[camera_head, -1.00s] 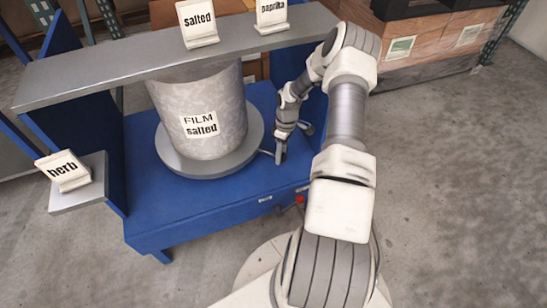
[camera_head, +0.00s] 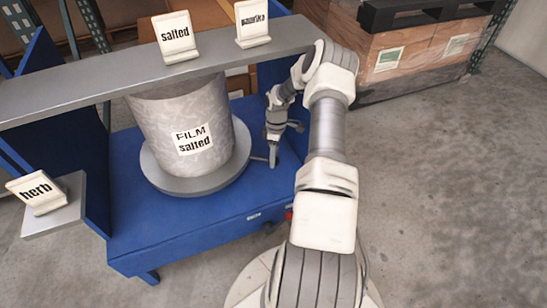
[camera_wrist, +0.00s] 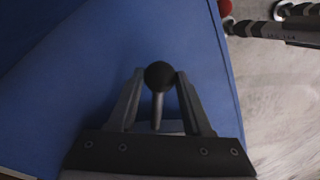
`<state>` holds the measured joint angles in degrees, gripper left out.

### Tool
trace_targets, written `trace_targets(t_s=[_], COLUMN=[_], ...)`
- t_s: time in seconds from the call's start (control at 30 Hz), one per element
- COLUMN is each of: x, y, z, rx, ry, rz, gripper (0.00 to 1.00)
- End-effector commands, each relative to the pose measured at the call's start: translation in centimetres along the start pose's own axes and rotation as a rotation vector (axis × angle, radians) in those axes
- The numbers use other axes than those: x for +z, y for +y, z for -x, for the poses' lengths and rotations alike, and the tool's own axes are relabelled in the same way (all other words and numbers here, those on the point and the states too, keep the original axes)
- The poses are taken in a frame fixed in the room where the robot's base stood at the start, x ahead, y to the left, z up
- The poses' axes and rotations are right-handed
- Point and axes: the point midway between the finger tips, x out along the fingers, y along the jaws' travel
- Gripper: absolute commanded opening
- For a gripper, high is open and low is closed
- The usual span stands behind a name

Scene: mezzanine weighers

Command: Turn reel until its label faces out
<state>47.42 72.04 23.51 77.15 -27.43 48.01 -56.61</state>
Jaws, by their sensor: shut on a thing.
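The reel (camera_head: 185,110) is a grey mottled film cylinder standing upright on a round grey turntable (camera_head: 205,183) on the blue stand. Its white label (camera_head: 192,139), reading "FILM salted", shows fully and faces the front, toward my camera. The reel's top is partly hidden by the grey shelf. My gripper (camera_head: 273,160) is at the turntable's right side, low over the blue deck. In the wrist view my gripper (camera_wrist: 158,95) is shut on a handle, a grey rod with a black ball knob (camera_wrist: 159,75). A thin bar runs from the turntable toward my gripper.
The grey shelf (camera_head: 110,84) crosses above the reel and carries "salted" (camera_head: 176,37) and "paprika" (camera_head: 252,23) cards. A "herb" card (camera_head: 37,190) stands on a side ledge at left. A red button (camera_head: 289,215) is on the stand's front. Floor at right is clear.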

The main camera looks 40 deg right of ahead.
Motion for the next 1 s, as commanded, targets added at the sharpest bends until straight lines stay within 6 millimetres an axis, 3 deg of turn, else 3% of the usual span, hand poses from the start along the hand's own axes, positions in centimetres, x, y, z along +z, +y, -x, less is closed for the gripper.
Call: trace_targets(t_s=[0.2,0.23,0.37,0.83,1.0], x=[-0.3,-0.3,-0.2,-0.1,-0.6], y=[0.7,0.7,0.6,0.2,-0.8], z=[0.3,0.3,0.3,0.2,0.1], rx=[0.023,0.022,0.02,0.012,0.01], ry=[0.008,0.008,0.007,0.004,0.009], rz=[0.003,0.002,0.001,-0.003,-0.03], gripper=[0.0,0.55,0.78,0.78,0.78])
